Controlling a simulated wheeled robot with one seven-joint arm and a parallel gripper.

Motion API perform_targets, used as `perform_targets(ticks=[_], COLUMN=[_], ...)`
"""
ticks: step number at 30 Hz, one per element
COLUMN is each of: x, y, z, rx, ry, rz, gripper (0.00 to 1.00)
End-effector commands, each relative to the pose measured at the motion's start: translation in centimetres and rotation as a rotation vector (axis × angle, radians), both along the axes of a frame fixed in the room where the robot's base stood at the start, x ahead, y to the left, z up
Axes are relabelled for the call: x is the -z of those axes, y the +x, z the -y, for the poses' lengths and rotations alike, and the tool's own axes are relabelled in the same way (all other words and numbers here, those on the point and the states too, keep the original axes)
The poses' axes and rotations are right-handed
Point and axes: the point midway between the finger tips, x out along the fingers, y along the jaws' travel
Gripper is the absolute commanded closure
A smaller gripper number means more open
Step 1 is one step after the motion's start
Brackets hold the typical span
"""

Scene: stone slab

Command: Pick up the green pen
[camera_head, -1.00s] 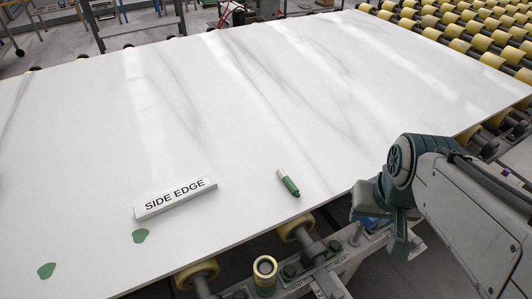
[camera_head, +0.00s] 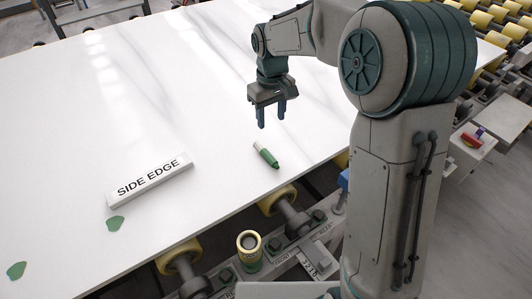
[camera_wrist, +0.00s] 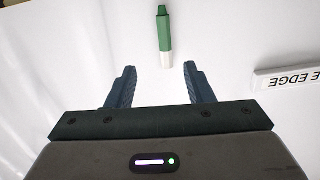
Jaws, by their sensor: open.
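The green pen (camera_head: 267,156), a short green marker with a white end, lies on the white stone slab (camera_head: 150,100) near its front edge. My gripper (camera_head: 271,118) is open and empty above the slab, fingers pointing down, just behind the pen in the head view. In the wrist view the pen (camera_wrist: 164,35) lies ahead of the two blue fingers (camera_wrist: 156,84), its white end toward the gap between them. The fingers appear apart from the pen.
A white block marked SIDE EDGE (camera_head: 150,179) lies left of the pen. Two green patches (camera_head: 115,224) are on the slab at left. Yellow rollers (camera_head: 277,199) and a yellow-rimmed cylinder (camera_head: 249,244) stand beyond the front edge. The slab around the pen is clear.

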Motion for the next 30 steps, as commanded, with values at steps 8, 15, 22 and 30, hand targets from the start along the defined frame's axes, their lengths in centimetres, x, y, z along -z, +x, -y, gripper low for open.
perform_targets(ticks=[8, 15, 22, 30], x=[3.1, 7.7, 9.6, 13.3], y=[0.9, 0.8, 0.8, 0.6], z=[-0.9, -0.8, -0.9, -1.3], rx=[-0.024, -0.023, -0.021, -0.023], ry=[0.004, 0.003, 0.004, 0.004], rz=[-0.017, -0.015, -0.014, -0.016], gripper=[0.53, 0.53, 0.53, 0.53])
